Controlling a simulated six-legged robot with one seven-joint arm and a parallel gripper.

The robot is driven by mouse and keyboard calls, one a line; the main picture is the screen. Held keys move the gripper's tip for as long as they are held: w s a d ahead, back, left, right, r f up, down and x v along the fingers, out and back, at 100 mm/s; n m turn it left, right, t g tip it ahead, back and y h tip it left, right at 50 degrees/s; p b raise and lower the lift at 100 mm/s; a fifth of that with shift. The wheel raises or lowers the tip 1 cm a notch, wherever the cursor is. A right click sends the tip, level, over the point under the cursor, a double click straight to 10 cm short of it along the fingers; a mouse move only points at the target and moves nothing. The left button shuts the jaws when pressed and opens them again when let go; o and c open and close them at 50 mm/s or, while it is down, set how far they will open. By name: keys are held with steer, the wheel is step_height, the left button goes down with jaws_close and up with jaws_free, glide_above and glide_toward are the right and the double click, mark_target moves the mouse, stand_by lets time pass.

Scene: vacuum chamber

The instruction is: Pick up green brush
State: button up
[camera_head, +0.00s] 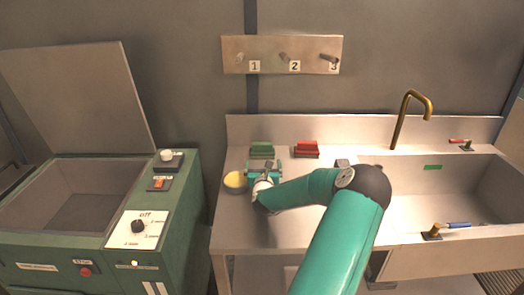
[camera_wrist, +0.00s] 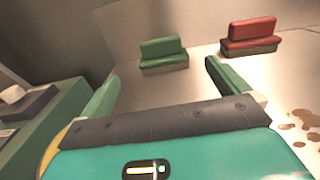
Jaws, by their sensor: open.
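The green brush (camera_head: 262,150) stands on the steel counter against the back wall, left of the red brush (camera_head: 307,149). In the wrist view the green brush (camera_wrist: 163,55) lies ahead of my gripper, between the lines of its two fingers, with a bare stretch of counter before it. My gripper (camera_head: 264,168) is just in front of the green brush in the head view. In the wrist view my gripper (camera_wrist: 160,85) has its green fingers spread wide with nothing between them.
A yellow round thing (camera_head: 235,181) sits left of my gripper. A green machine (camera_head: 150,225) with an open lid stands at the left. A sink (camera_head: 450,200) with a brass tap (camera_head: 408,110) is at the right. Brown stains (camera_wrist: 300,125) mark the counter. Numbered hooks (camera_head: 285,55) hang above.

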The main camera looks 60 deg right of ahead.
mark_target(262, 145)
steer(key=shift+r, duration=0.2)
steer(key=shift+w+d+f, duration=0.15)
steer(key=shift+d+f, duration=0.2)
steer(key=shift+d, duration=0.2)
steer(key=shift+w+d+r, duration=0.1)
steer(key=shift+d+r, duration=0.2)
steer(key=shift+d, duration=0.2)
steer(key=x, duration=1.2)
steer(key=shift+w+d+f, duration=0.1)
steer(key=shift+w+f, duration=0.1)
steer(key=shift+w, duration=0.1)
steer(key=c, duration=1)
steer(key=shift+o, duration=0.2)
steer(key=shift+r, duration=0.1)
